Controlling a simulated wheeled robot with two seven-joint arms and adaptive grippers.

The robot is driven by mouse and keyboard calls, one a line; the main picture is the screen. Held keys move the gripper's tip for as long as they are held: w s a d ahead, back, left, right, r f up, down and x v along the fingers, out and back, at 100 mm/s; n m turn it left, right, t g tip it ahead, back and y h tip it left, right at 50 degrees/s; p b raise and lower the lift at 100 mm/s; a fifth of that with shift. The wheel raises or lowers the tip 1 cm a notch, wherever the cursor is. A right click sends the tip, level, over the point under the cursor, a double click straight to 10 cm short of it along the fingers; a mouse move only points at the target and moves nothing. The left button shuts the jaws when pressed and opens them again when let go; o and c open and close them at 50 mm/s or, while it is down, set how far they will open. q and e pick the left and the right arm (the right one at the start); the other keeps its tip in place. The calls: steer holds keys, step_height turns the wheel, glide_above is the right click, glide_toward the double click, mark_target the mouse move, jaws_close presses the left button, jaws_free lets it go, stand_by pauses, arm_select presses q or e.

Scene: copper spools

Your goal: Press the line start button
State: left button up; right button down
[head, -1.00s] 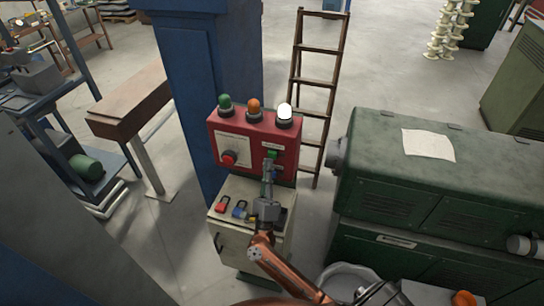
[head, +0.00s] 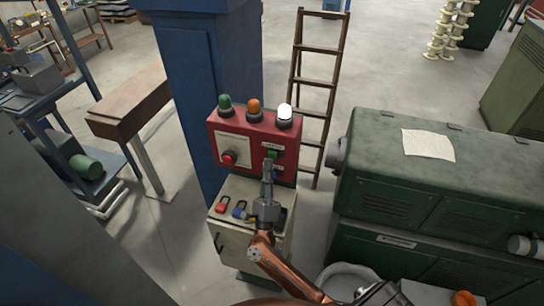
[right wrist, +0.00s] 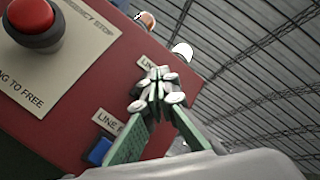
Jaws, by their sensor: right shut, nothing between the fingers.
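The red control box (head: 226,130) stands on a pale cabinet. Its green button (head: 272,154) shows at the right of its front in the head view, just above my right gripper (head: 268,163). The gripper is shut and empty, with its fingertips close to the button; I cannot tell whether they touch it. In the right wrist view the closed fingertips (right wrist: 158,88) lie in front of a partly covered label starting "LI" (right wrist: 148,64), and the green button is hidden behind them. My left gripper is not in view.
A red emergency stop button (head: 229,158) is at the box's left; a blue button (right wrist: 98,150) sits below the fingertips. Green, orange and white lamps (head: 285,115) top the box. Padlocks (head: 221,204) lie on the cabinet ledge. A green machine (head: 375,170) stands right, a ladder (head: 316,82) behind.

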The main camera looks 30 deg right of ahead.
steer(key=shift+w+d, duration=0.3)
steer(key=shift+w+d, duration=0.25)
steer(key=shift+d, duration=0.1)
stand_by(0.9)
stand_by(0.4)
steer(key=shift+s+a, duration=0.6)
steer(key=shift+a, duration=0.1)
steer(key=s+a, duration=0.3)
steer(key=shift+s+a, duration=0.1)
steer(key=shift+a, duration=0.25)
stand_by(0.8)
